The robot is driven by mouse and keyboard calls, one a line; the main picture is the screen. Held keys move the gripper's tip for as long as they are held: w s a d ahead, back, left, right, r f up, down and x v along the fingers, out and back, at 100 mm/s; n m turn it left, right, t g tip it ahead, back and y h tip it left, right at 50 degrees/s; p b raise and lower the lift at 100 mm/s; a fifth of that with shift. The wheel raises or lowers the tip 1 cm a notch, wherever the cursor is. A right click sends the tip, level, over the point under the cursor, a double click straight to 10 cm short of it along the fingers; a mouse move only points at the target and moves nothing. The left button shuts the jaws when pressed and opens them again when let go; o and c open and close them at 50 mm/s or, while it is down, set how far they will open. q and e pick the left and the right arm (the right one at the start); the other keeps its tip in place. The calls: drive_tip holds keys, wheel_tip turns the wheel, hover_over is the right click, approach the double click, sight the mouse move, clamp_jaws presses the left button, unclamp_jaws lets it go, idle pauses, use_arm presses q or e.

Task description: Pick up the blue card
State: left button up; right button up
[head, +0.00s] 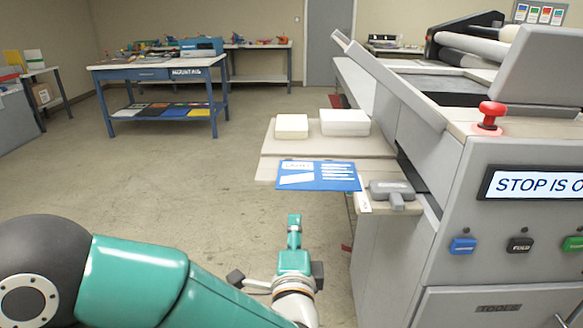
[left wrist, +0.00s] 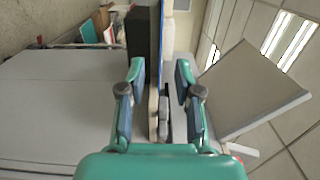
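The blue card (head: 335,183), with white print, lies flat on the laminator's side shelf (head: 268,168), its near edge at the shelf's front edge. My left gripper (head: 294,222) is in front of and below the card in the head view, apart from it. In the left wrist view my left gripper (left wrist: 160,70) has its two fingers spread with a gap between them. The card shows there edge-on as a thin blue strip (left wrist: 161,28), in line with the gap and beyond the fingertips. Nothing is held. My right gripper is in neither view.
Two pale blocks (head: 291,126) (head: 344,122) stand on the shelf behind the card. A grey handled block (head: 391,190) sits close at the card's right. The laminator's panel (head: 520,215) with a red stop button (head: 490,115) fills the right. Floor at left is clear.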

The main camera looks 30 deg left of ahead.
use_arm(q)
drive_tip(key=shift+p+x, duration=1.45)
drive_tip(key=shift+p, duration=1.1)
drive_tip(key=p, duration=0.2)
approach(292, 175)
drive_tip(key=d+x, duration=0.1)
drive_tip(key=x, duration=0.3)
drive_tip(key=shift+w+f+b, duration=0.1)
drive_tip(key=shift+f+b, duration=0.1)
drive_tip(key=shift+b, duration=0.1)
clamp_jaws()
